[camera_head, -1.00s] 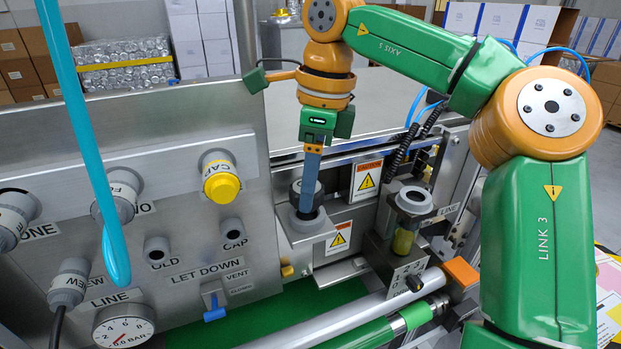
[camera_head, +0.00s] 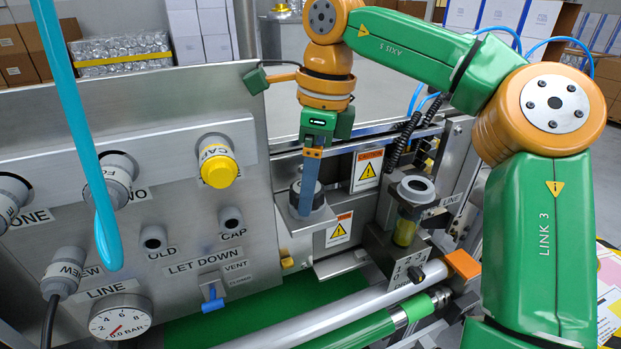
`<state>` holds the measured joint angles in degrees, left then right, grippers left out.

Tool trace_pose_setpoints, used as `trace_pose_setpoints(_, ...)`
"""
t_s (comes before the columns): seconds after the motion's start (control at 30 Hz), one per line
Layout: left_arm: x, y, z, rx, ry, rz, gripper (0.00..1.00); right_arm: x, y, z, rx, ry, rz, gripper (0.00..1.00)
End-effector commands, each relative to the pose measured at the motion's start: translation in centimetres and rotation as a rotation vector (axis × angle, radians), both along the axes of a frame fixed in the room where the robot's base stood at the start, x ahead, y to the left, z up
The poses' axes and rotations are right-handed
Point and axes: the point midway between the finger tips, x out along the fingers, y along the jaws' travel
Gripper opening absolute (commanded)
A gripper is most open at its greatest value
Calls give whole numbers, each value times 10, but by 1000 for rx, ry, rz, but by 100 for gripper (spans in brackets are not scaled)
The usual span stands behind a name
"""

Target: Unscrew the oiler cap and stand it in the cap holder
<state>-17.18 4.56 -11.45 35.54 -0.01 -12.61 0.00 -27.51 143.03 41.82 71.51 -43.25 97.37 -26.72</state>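The oiler (camera_head: 404,232), with an amber glass body, stands on the machine right of centre; its grey top ring (camera_head: 416,187) shows an open dark hole. The cap holder (camera_head: 318,220) is a grey round seat on a ledge to its left. A dark round cap (camera_head: 317,191) is at the holder's mouth, upright; I cannot tell whether it touches the seat bottom. My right gripper (camera_head: 306,195) points down at the cap, its near blue-grey finger in front of it. It appears shut on the cap; the far finger is hidden. My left gripper is not in view.
Caution plates (camera_head: 367,170) stand close behind the gripper. A green-ended rod (camera_head: 410,308) crosses below.

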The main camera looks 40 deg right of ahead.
Motion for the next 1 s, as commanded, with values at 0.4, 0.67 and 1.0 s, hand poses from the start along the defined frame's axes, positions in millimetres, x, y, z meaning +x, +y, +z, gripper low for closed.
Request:
trace_pose_setpoints(0.4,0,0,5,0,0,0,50,0,-1,15,-1,-3,-1,98)
trace_pose_setpoints(0.67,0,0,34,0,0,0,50,-5,-5,69,2,-1,0,98)
trace_pose_setpoints(1.0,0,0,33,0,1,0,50,-6,-6,71,0,0,0,98)
